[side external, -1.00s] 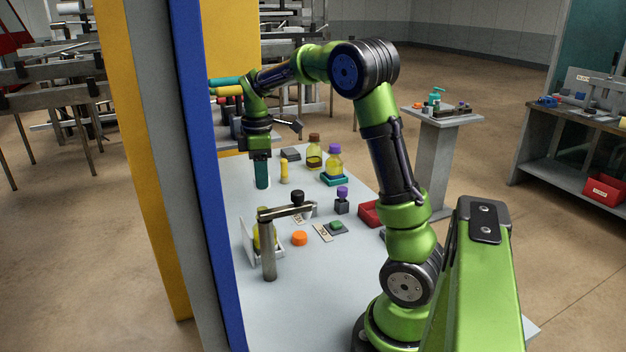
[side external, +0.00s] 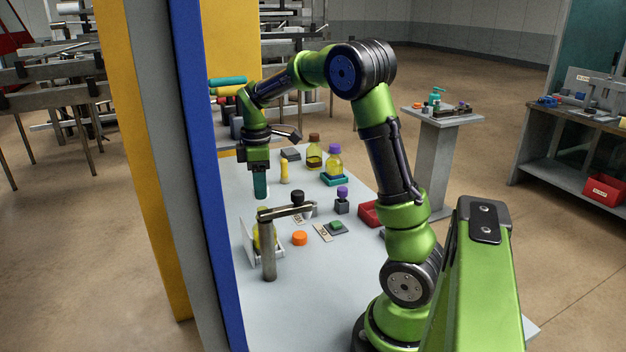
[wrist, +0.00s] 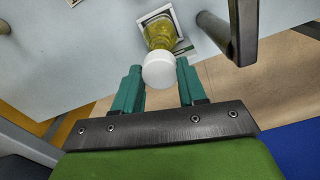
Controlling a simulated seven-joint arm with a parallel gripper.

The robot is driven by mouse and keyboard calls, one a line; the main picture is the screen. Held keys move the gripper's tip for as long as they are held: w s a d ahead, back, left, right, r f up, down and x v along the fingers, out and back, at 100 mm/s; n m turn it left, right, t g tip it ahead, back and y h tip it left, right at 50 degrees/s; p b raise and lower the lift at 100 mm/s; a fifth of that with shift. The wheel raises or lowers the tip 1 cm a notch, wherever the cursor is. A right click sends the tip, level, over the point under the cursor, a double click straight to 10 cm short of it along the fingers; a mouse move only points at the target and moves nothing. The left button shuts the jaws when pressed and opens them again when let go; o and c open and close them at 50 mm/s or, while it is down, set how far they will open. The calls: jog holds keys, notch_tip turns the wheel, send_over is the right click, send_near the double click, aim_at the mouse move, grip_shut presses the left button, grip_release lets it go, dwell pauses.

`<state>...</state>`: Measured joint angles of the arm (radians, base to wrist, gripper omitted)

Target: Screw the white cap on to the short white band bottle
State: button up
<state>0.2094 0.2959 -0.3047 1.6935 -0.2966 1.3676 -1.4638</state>
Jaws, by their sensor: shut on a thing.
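My gripper (side external: 260,195) points down above the far left part of the table. In the wrist view, its teal fingers (wrist: 160,88) are shut on a white cap (wrist: 159,71). A yellow-green bottle (wrist: 158,30) stands in a pale holder (wrist: 176,17) beyond the cap. In the side view, that bottle (side external: 258,243) is partly hidden behind a metal post, nearer the camera than my gripper. The cap is apart from the bottle in the side view. I cannot make out a white band on the bottle.
A grey post with a sideways arm (side external: 268,248) stands beside the bottle. An orange cap (side external: 299,238), a purple-topped block (side external: 342,201), a yellow cylinder (side external: 284,171) and two capped bottles (side external: 334,163) are to the right. A tall blue-edged pillar (side external: 198,150) borders the left.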

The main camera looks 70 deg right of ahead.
jog(key=shift+f, duration=1.05)
jog(key=shift+f, duration=1.35)
dwell(0.6)
jog(key=o, duration=1.1)
notch_tip(320, 180, up, 17)
jog(key=shift+a, duration=0.15)
jog(key=shift+s+f, duration=0.1)
